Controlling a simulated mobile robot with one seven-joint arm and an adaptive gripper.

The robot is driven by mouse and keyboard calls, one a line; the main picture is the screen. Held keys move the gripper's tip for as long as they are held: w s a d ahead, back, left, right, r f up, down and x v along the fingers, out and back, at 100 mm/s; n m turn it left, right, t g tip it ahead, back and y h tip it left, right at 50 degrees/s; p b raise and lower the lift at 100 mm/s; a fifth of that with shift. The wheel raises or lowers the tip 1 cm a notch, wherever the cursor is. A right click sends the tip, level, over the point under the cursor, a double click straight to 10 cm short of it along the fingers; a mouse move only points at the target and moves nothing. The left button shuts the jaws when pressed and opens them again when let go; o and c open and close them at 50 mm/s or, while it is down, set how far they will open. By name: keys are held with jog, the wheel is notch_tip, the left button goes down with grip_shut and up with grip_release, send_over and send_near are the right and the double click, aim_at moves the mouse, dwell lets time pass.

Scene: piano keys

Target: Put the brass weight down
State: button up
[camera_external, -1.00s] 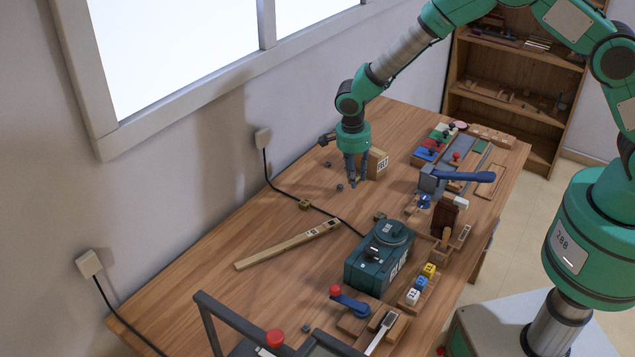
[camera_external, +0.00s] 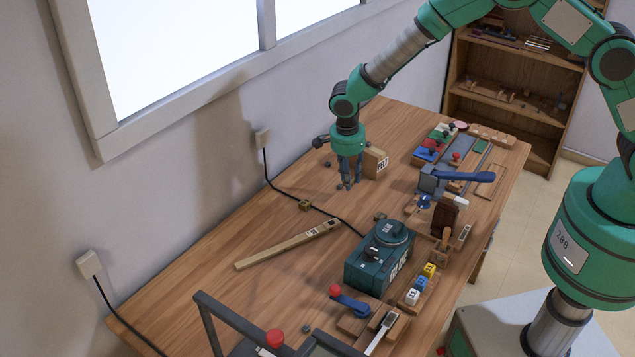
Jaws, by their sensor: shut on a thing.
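My gripper (camera_external: 347,186) points straight down low over the far left part of the wooden table. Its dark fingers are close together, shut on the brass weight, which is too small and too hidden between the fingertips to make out. I cannot tell whether its underside touches the table. A wooden block with a printed label (camera_external: 377,163) stands just right of the fingers.
A black cable with a small brass-coloured piece (camera_external: 304,204) crosses the table nearer the camera. A long wooden stick (camera_external: 287,245) and a green box (camera_external: 378,257) lie nearer. Bare wood lies between.

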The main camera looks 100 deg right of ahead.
jog(key=shift+n, duration=0.5)
jog(key=w+a, duration=0.2)
jog(key=w, duration=0.1)
jog(key=w+a, duration=0.2)
jog(key=w+a+r, duration=0.1)
jog(key=w+a, duration=0.2)
jog(key=shift+w+p, duration=0.3)
jog(key=shift+w, duration=0.05)
jog(key=w+a+r+n, duration=0.1)
jog(key=w+a, duration=0.8)
jog(key=a, duration=0.2)
notch_tip(320, 180, up, 3)
jog(key=n+t+p, duration=0.1)
jog(key=n+p, duration=0.1)
jog(key=n, duration=0.1)
send_over(276, 320)
jog(key=shift+w+f+y, duration=0.1)
jog(key=shift+y, duration=0.3)
jog(key=shift+f, duration=3.15)
jog(key=shift+f+b, duration=0.35)
jog(key=shift+f, duration=1.55)
jog(key=shift+f, duration=0.15)
